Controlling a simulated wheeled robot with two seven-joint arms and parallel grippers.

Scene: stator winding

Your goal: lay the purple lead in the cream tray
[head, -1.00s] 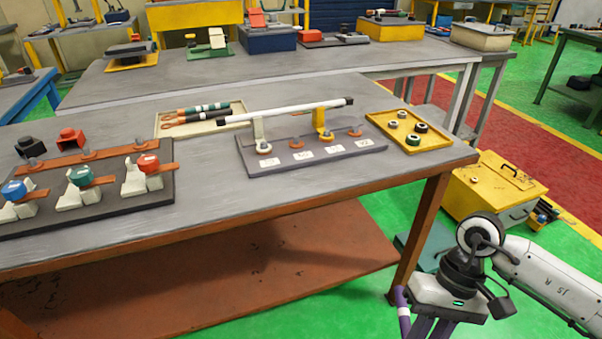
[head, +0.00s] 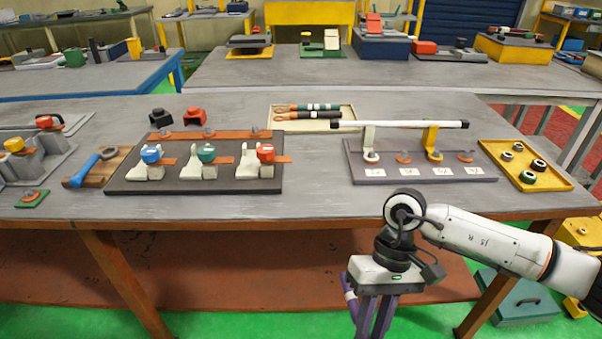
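The cream tray (head: 300,126) lies at the back of the near table, left of the rack with the white bar. Two leads with orange ends lie in its upper part. My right gripper (head: 375,322) points down in front of the table's front edge, and its fingertips are cut off by the picture's bottom. A purple lead (head: 347,283) with a white band shows beside its left finger and travels with it. The grip itself and the lead's lower part are out of view. My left gripper is not in view.
A dark terminal board (head: 125,180) is at left, a yellow tray (head: 555,182) of rings at right. Bare tabletop (head: 312,165) lies between board and rack.

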